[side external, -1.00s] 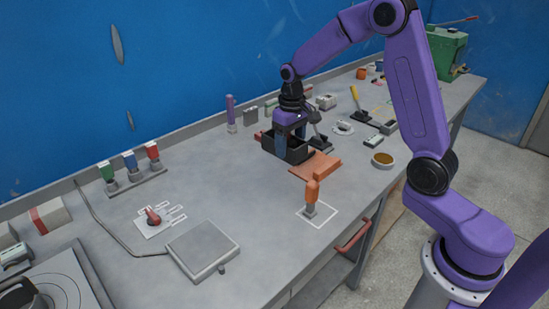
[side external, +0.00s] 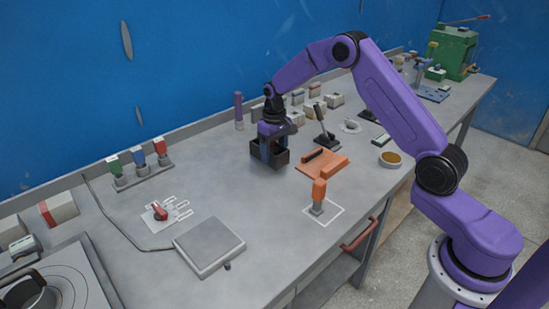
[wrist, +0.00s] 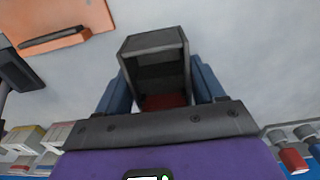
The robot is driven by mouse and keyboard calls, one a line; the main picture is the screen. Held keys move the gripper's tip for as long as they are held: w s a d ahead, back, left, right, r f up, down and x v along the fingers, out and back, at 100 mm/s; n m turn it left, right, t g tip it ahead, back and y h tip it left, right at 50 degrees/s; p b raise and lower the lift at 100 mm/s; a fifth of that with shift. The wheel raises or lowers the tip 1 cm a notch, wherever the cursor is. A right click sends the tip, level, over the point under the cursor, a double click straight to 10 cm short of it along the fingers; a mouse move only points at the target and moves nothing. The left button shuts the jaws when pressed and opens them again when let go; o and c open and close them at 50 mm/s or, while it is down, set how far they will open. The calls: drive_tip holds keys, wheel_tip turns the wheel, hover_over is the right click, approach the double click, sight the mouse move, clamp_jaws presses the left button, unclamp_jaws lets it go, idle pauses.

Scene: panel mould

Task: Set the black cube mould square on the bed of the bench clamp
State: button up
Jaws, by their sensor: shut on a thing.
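The black cube mould (side external: 268,157) is an open-topped dark box, held by my gripper (side external: 272,146) over the middle of the bench. In the wrist view the mould (wrist: 153,44) sits between the two blue fingers of my gripper (wrist: 163,88), with a reddish patch visible inside it. I cannot tell whether its underside touches the bench. A black lever-handled device (side external: 323,137), which looks like the bench clamp, stands to the right of and behind the mould, apart from it. Its bed is too small to make out.
An orange board (side external: 325,167) with a dark bar lies right of the mould. An orange-handled tool (side external: 318,195) stands in a white outline in front. A purple bottle (side external: 239,112) and several small boxes stand behind.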

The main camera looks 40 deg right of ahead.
drive_tip(key=shift+f, duration=1.4)
drive_tip(key=shift+f, duration=0.2)
drive_tip(key=o, duration=1.2)
drive_tip(key=shift+c, duration=0.2)
